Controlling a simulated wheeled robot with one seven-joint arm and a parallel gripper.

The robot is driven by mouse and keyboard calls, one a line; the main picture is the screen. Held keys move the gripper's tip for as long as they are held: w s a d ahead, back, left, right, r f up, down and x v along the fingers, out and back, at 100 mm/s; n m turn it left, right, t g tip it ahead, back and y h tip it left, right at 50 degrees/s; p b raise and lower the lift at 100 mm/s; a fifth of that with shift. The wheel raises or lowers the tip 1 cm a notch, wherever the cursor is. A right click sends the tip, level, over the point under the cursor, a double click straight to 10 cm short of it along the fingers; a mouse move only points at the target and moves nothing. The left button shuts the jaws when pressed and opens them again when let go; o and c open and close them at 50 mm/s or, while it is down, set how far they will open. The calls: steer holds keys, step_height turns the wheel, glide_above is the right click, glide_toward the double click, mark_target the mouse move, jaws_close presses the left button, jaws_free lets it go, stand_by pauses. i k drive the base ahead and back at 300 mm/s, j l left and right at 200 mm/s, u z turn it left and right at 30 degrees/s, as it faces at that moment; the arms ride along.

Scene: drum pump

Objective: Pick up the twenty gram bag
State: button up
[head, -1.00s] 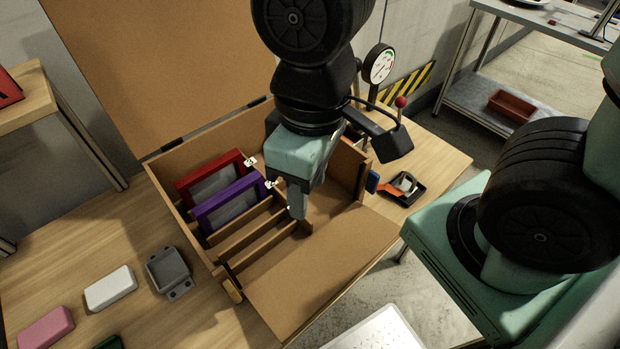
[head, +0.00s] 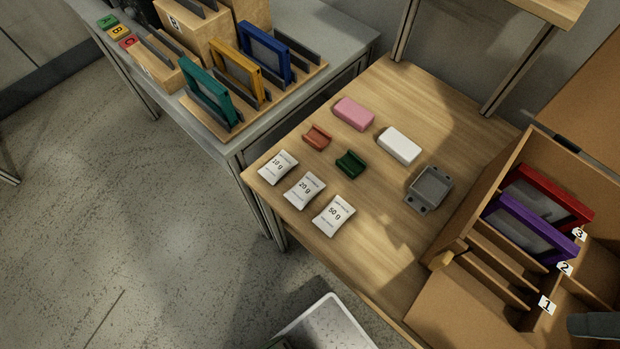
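The twenty gram bag (head: 305,190) is a small white packet printed "20 g", lying flat near the front left edge of the wooden table. It lies between the 10 g bag (head: 278,167) and the 50 g bag (head: 334,215), with small gaps. Only a dark grey end piece, which looks like part of my gripper (head: 597,325), shows at the lower right edge over the box. It is far to the right of the bags. The rest of it is out of frame, so its opening cannot be seen.
Behind the bags lie a red-brown holder (head: 316,137), a green holder (head: 350,163), a pink block (head: 353,114) and a white block (head: 399,145). A grey bracket (head: 429,188) sits beside the cardboard box (head: 460,225). Table right of the 50 g bag is clear.

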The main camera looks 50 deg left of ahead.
mark_target(300, 195)
steer(key=j+u, duration=0.1)
steer(key=u, duration=0.8)
steer(key=i+j+u, duration=0.1)
steer(key=u, duration=0.35)
steer(key=i+u, duration=0.1)
steer(key=u, duration=0.35)
steer(key=z, duration=0.35)
steer(key=j+z, duration=0.9)
steer(key=j, duration=0.45)
steer(key=k+j+z, duration=0.1)
steer(key=j, duration=0.35)
steer(key=k+j, duration=0.1)
steer(key=j, duration=0.35)
steer(key=j+z, duration=0.15)
steer(key=j, duration=0.3)
steer(key=k+j, duration=0.15)
steer(key=j, duration=0.25)
steer(key=k+j+z, duration=0.1)
steer(key=j, duration=0.35)
steer(key=k+j, duration=0.1)
steer(key=j, duration=0.35)
steer(key=z, duration=0.05)
